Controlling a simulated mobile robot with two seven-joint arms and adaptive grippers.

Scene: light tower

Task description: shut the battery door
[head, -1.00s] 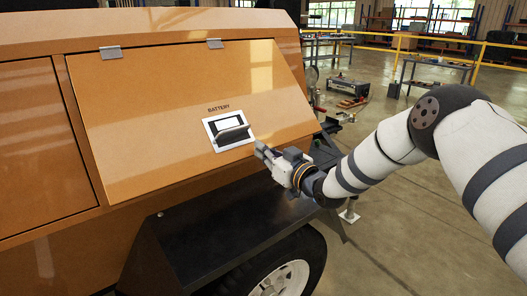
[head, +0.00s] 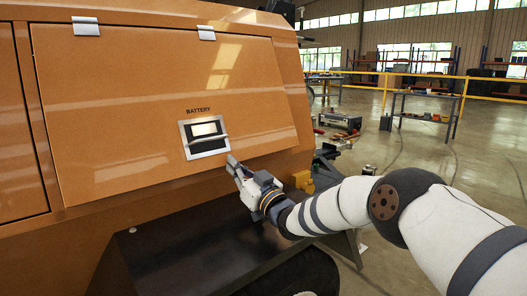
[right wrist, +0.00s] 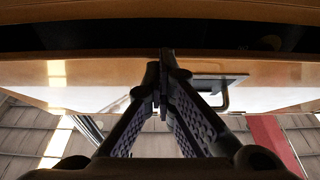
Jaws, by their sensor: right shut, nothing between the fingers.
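The orange battery door (head: 130,110), labelled BATTERY, hangs from two metal hinges at its top edge on the orange light tower body. It lies close to the body's side; I cannot tell whether its lower edge is fully flush. My right gripper (head: 233,165) is shut and empty, just below and right of the latch, close to the door's lower part; contact is unclear. In the right wrist view, the fingers (right wrist: 162,85) meet near the door's face (right wrist: 60,85). My left gripper is not in view.
A black fender (head: 180,245) juts out below the door, over a wheel. A second orange panel (head: 15,130) is at the left. Behind are a workbench (head: 425,105), a yellow rail and tools on the floor. Open floor lies to the right.

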